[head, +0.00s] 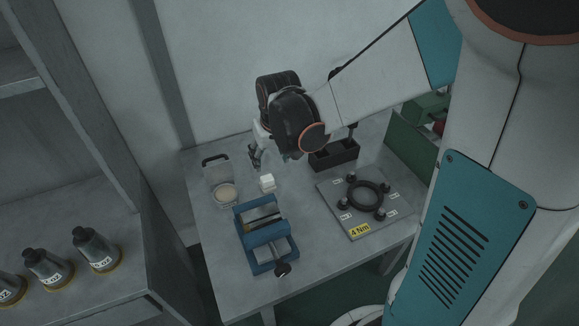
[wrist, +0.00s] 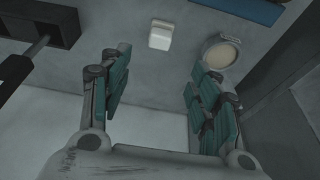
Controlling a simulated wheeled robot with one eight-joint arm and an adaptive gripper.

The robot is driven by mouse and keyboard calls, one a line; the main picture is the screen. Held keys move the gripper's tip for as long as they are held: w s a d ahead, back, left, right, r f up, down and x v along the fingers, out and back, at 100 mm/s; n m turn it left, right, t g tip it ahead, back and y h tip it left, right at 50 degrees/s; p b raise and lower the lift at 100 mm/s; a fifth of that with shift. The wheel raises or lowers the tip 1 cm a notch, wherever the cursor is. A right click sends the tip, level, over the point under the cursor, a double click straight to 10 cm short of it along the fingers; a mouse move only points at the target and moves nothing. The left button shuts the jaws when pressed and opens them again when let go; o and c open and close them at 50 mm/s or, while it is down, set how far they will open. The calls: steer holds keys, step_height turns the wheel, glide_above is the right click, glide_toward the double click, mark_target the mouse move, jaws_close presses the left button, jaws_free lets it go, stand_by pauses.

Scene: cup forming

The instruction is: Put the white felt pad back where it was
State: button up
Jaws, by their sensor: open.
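A small white block (head: 267,184), which I take for the white felt pad, sits on the grey table behind the blue vise. In the wrist view the white block (wrist: 160,35) lies beyond the fingertips, apart from them. A round beige disc (head: 225,193) lies at the clear, dark-handled holder (head: 216,168) to its left; the disc also shows in the wrist view (wrist: 221,52). My gripper (head: 256,158) is above the table's back part, partly hidden by my wrist. In the wrist view my gripper (wrist: 158,85) has its teal-padded fingers wide apart with nothing between them.
A blue vise (head: 262,228) stands in front of the white block. A grey plate (head: 352,219) with a black ring and several knobs lies right, with a black bin (head: 334,155) behind it. Several dark bottles (head: 95,250) stand on a left shelf. The wall is close behind.

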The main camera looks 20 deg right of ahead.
steer(key=s+r+t, duration=0.2)
steer(key=s+r, duration=0.3)
steer(key=s, duration=0.4)
steer(key=s+r+t, duration=0.1)
steer(key=s+r, duration=0.5)
steer(key=s, duration=0.3)
steer(key=shift+s+r+t, duration=0.2)
steer(key=shift+r+t, duration=0.1)
steer(key=shift+t, duration=0.1)
